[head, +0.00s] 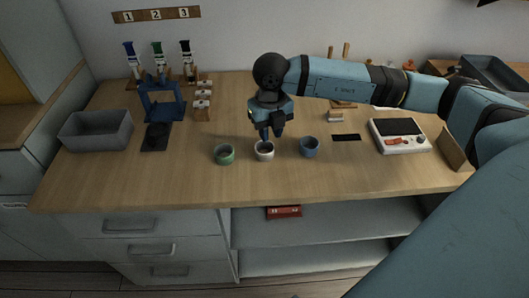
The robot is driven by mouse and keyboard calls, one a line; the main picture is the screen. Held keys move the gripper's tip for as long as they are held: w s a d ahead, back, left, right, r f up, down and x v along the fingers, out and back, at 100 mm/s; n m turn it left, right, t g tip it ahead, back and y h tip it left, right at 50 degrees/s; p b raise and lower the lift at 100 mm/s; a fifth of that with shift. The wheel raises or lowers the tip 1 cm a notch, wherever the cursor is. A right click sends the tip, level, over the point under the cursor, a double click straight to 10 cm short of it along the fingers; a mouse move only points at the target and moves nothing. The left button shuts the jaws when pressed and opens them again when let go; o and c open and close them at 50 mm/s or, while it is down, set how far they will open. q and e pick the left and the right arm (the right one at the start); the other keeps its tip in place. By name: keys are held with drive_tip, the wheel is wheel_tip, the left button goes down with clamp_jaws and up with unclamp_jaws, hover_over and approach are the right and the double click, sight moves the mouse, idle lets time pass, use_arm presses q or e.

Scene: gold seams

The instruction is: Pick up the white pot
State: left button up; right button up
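The white pot (264,156) is a small round cup, upright on the wooden worktop, between a green pot (224,158) on its left and a blue pot (309,151) on its right. My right gripper (271,136) points down just above and behind the white pot. Its two fingertips look apart, with nothing seen between them. They overlap the pot's far rim in the picture, and I see no clear grip on it. My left gripper is not in view.
A grey bin (97,131) stands at the left, near a blue frame (163,103) and several numbered-rack tools. A white device with a dark screen (399,135) sits at the right. A black strip (346,137) lies beyond the blue pot. The front worktop is clear.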

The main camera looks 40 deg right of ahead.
sight(271, 143)
wheel_tip(271, 143, down, 5)
drive_tip(key=shift+d+r+b, duration=0.1)
drive_tip(key=shift+d+b, duration=0.05)
drive_tip(key=shift+b, duration=0.15)
drive_tip(key=shift+s, duration=0.1)
clamp_jaws()
drive_tip(key=shift+r, duration=0.1)
